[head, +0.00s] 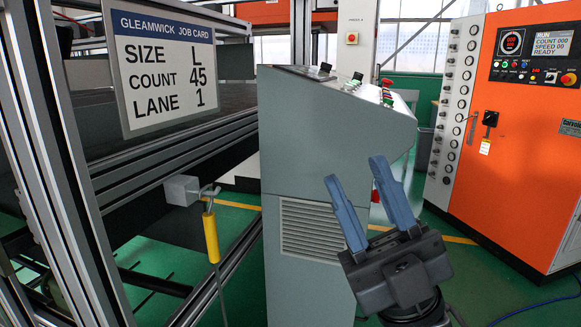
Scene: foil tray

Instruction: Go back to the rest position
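My gripper (358,170) shows at the lower right of centre, its two blue fingers pointing up and standing apart. Nothing is between the fingers. It is in front of the grey console (320,145) and touches nothing that I can see. The rest of my arm is mostly below the picture's edge.
A job card (160,62) on the left frame reads size L, count 45, lane 1. A yellow-handled pendant (211,236) hangs beside the frame (62,165). An orange control cabinet (525,140) stands at right. Green floor (490,285) is open between console and cabinet.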

